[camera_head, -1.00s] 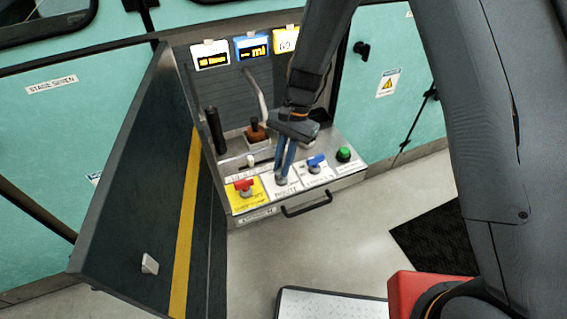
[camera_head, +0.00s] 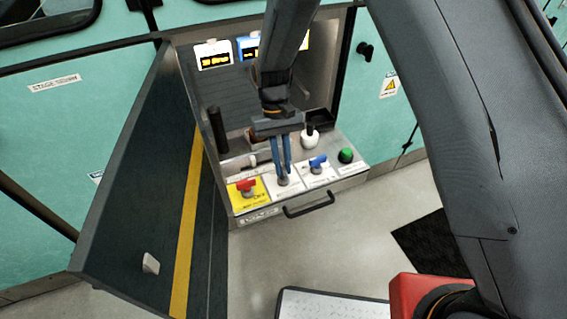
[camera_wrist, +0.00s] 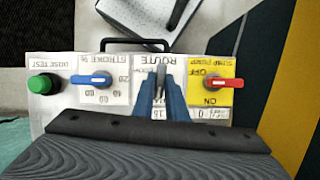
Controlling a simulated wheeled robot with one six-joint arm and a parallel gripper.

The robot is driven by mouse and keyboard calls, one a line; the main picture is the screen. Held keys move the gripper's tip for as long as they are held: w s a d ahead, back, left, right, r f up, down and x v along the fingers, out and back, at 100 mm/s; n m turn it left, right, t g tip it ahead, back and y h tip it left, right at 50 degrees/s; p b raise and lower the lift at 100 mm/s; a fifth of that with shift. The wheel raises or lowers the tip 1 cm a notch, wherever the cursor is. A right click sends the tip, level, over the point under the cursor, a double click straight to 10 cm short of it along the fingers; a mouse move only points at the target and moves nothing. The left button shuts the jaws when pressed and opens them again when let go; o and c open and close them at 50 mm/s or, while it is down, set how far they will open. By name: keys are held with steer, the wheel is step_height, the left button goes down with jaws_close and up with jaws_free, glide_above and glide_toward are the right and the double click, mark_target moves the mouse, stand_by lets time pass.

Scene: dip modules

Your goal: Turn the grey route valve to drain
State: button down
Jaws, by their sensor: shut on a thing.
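The grey route valve (camera_wrist: 161,80) sits on its white ROUTE plate (camera_wrist: 143,60), between the yellow plate with the red handle and the white plate with the blue handle. In the wrist view its handle shows between my fingertips and points along the line of the fingers. In the head view the fingers largely cover the valve, with its base (camera_head: 283,180) just showing. My gripper (camera_head: 281,172) reaches down from above and is shut on the valve handle. It also shows in the wrist view (camera_wrist: 161,95). The position lettering around the valve is mostly hidden by the fingers.
Close by are a red handle (camera_head: 246,187) on a yellow plate, a blue handle (camera_head: 318,162) and a green button (camera_head: 345,155). A drawer handle (camera_head: 309,205) juts out in front. The open dark door (camera_head: 130,190) stands to the left. A white knob (camera_head: 309,138) stands behind.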

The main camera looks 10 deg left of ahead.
steer(key=shift+n, duration=0.6)
steer(key=shift+w+t, duration=0.1)
steer(key=shift+t, duration=0.2)
steer(key=c, duration=1.8)
jaws_free()
steer(key=shift+o, duration=0.2)
steer(key=shift+r, duration=0.1)
steer(key=b+v, duration=0.1)
steer(key=v, duration=0.6)
steer(key=shift+a+r+b, duration=0.2)
steer(key=shift+r+b, duration=0.05)
steer(key=shift+b, duration=0.1)
steer(key=shift+w, duration=0.1)
